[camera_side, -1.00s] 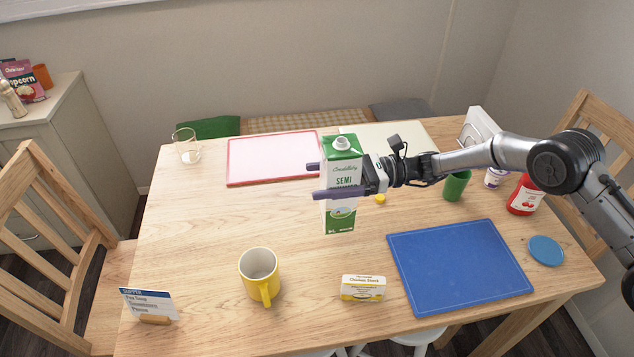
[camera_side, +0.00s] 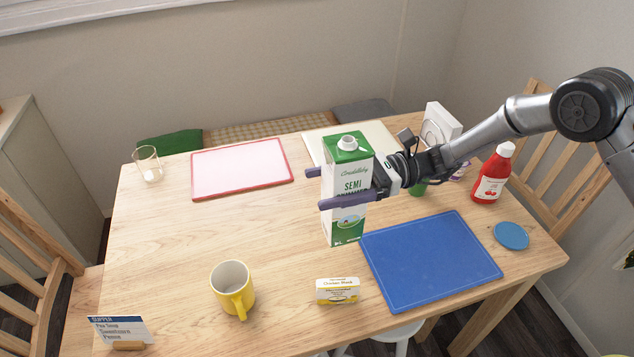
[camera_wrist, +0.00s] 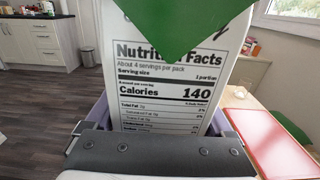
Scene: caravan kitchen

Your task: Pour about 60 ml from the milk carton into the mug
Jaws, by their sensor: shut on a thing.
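The milk carton (camera_side: 346,195), green and white with an open spout on top, stands upright near the middle of the table. My gripper (camera_side: 332,188) is shut around it from the right, one finger on each side. I cannot tell whether its base touches the table. The carton's nutrition panel (camera_wrist: 165,75) fills the wrist view, with a green flap over its top. The yellow mug (camera_side: 232,288) stands upright at the front left, apart from the carton, its handle toward the camera. Its pale inside shows no clear milk level.
A blue board (camera_side: 430,262) lies right of the carton, a small butter box (camera_side: 338,291) in front. A menu card (camera_side: 120,331) stands left of the mug. A red-edged board (camera_side: 241,168) and a glass (camera_side: 148,164) are behind. The table between mug and glass is clear.

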